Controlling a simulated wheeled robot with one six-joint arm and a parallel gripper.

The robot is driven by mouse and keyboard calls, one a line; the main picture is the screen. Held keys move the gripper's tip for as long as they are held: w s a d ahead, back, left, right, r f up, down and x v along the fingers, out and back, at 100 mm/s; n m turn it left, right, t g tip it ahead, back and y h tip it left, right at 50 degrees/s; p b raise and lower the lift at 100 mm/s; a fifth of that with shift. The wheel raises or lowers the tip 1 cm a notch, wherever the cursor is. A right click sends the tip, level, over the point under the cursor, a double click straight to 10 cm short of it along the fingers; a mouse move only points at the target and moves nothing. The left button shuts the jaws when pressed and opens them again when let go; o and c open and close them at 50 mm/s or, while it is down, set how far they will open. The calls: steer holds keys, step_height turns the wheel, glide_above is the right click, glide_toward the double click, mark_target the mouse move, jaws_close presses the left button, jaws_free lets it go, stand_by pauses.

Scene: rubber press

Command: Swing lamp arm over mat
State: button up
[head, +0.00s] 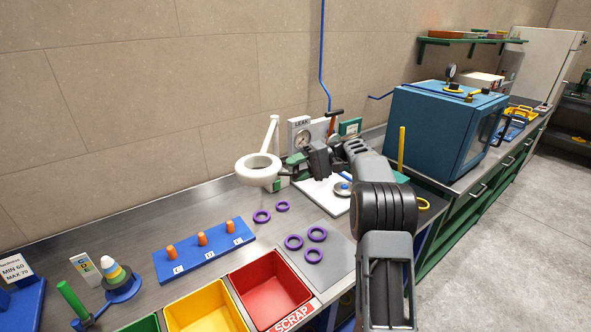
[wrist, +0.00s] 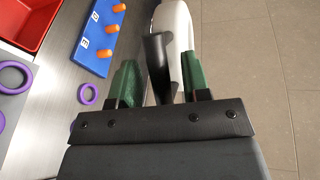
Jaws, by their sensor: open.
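The lamp has a white ring head (head: 258,169) and a white arm (head: 271,132). The ring hangs near the back wall, left of my gripper and away from the grey mat (head: 338,265), which lies at the front of the bench. My gripper (head: 288,168) is beside the ring's right side. In the wrist view, the green fingers of my gripper (wrist: 158,84) are apart. A dark handle (wrist: 156,58) stands between them, and the white lamp head (wrist: 175,22) is just beyond. I cannot tell whether either finger touches the handle.
Purple rings (head: 317,234) lie on the mat, others beside it. A blue board with orange pegs (head: 202,239), a red scrap bin (head: 268,290) and a yellow bin (head: 205,308) stand left. A gauge panel (head: 303,138) is behind my gripper; a blue cabinet (head: 440,130) stands right.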

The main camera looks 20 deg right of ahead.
steer(key=p+v, duration=0.6)
steer(key=v, duration=0.1)
steer(key=shift+d, duration=0.25)
steer(key=shift+a+r, duration=0.1)
stand_by(0.4)
